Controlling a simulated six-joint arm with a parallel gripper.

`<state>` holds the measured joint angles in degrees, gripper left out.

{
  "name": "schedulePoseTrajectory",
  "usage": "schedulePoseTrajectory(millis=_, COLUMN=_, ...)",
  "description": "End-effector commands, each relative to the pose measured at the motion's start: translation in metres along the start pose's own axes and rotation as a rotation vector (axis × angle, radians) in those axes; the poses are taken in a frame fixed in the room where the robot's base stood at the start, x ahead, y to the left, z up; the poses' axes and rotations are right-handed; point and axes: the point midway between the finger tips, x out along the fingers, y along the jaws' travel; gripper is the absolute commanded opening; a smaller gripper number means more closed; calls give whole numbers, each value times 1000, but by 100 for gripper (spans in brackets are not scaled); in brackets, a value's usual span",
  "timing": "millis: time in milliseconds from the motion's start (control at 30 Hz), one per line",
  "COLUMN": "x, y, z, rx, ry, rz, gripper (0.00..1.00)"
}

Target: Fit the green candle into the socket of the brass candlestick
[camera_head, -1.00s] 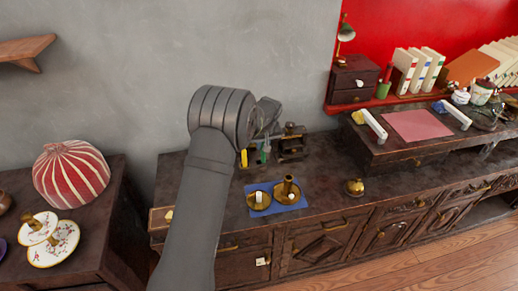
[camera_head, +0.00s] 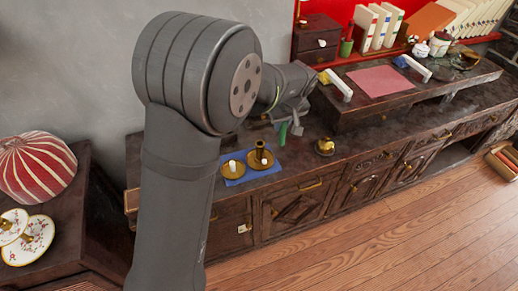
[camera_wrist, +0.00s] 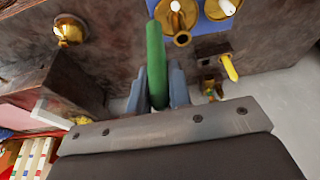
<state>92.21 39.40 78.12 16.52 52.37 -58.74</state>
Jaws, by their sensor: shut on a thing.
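The green candle (camera_wrist: 155,60) is gripped between the two fingers of my gripper (camera_wrist: 156,92) in the wrist view. Its free end points toward the top of the picture, just left of the brass candlestick. In the head view the candle (camera_head: 283,135) shows below my gripper (camera_head: 291,118), partly hidden. The brass candlestick (camera_head: 260,156) stands upright on a blue mat, its tall socket empty as far as I can tell. The candlestick's round socket mouth (camera_wrist: 182,39) also shows in the wrist view. Candle and candlestick are apart.
A second brass dish (camera_head: 232,169) with a white stub stands left of the candlestick on the blue mat (camera_head: 265,172). A small brass dome (camera_head: 325,147) stands to the right. A yellow candle (camera_wrist: 229,67) is near the candlestick. The cabinet's front strip is clear.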

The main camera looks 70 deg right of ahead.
Motion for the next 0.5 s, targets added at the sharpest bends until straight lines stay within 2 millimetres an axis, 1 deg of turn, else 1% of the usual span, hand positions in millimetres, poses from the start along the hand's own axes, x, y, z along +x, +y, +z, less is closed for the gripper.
schedulePoseTrajectory(millis=33, x=-7, y=2, z=10, rx=6, ry=1, rz=1, gripper=0)
schedulePoseTrajectory(millis=100, x=-10, y=2, z=18, rx=6, ry=1, rz=1, gripper=0)
schedulePoseTrajectory(millis=167, x=-8, y=1, z=19, rx=5, ry=1, rz=0, gripper=0)
schedulePoseTrajectory(millis=267, x=4, y=-6, z=9, rx=1, ry=0, rz=-2, gripper=0)
schedulePoseTrajectory(millis=500, x=51, y=-28, z=-30, rx=0, ry=-1, rz=-2, gripper=0)
